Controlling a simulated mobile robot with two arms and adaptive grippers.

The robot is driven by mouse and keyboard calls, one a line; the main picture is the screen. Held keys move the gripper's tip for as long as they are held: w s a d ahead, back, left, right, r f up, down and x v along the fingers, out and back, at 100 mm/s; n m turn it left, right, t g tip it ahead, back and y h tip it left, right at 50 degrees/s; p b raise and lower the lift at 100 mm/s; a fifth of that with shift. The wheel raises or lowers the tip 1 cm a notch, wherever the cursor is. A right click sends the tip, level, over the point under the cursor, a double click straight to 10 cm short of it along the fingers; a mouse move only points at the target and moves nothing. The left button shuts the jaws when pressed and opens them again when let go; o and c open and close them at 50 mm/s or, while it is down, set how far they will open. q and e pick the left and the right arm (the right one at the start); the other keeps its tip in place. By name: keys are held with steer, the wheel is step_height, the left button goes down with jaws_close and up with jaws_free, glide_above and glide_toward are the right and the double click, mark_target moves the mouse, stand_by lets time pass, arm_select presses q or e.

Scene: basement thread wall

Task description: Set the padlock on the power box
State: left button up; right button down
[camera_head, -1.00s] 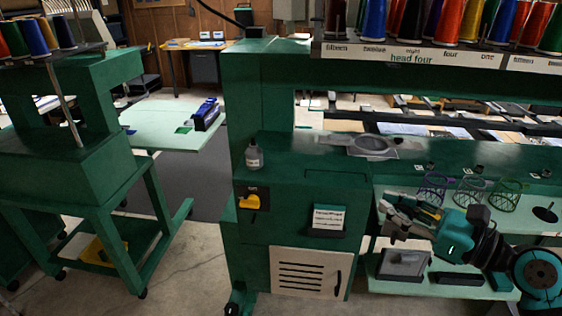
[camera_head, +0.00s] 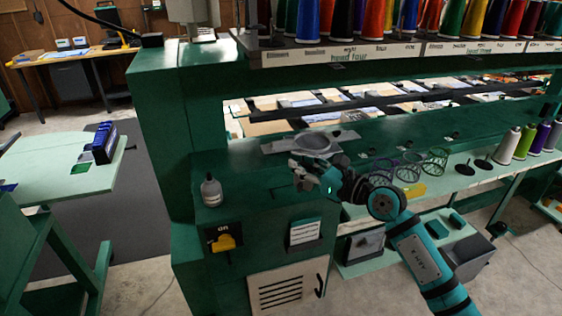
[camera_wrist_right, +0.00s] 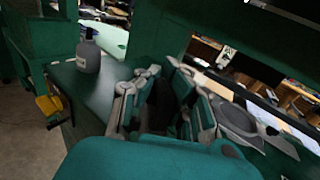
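The power box (camera_head: 224,239) is a dark plate marked "on" with a yellow switch handle, on the front of the green machine. Its yellow handle also shows at the left of the right wrist view (camera_wrist_right: 48,104). My right gripper (camera_head: 303,172) is above the machine's green ledge, right of and higher than the power box. In the right wrist view its fingers (camera_wrist_right: 160,92) stand apart with a dark gap between them, and I make out nothing held. I cannot pick out a padlock for certain. My left gripper is out of view.
A labelled bottle (camera_head: 211,191) stands on the ledge left of my right gripper. A grey hoop frame (camera_head: 312,144) lies behind it. A white card (camera_head: 304,232) is beside the power box.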

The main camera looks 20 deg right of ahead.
steer(key=w, duration=0.4)
steer(key=w+a, duration=0.1)
steer(key=w, duration=0.1)
steer(key=shift+w+f, duration=0.3)
steer(key=shift+w, duration=0.1)
steer(key=f, duration=0.2)
steer(key=f+p, duration=0.1)
steer(key=shift+w+f, duration=0.3)
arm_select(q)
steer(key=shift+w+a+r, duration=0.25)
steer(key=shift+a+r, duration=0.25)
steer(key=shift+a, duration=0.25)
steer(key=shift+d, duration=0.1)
arm_select(e)
steer(key=shift+f, duration=0.15)
steer(key=c, duration=1.5)
jaws_free()
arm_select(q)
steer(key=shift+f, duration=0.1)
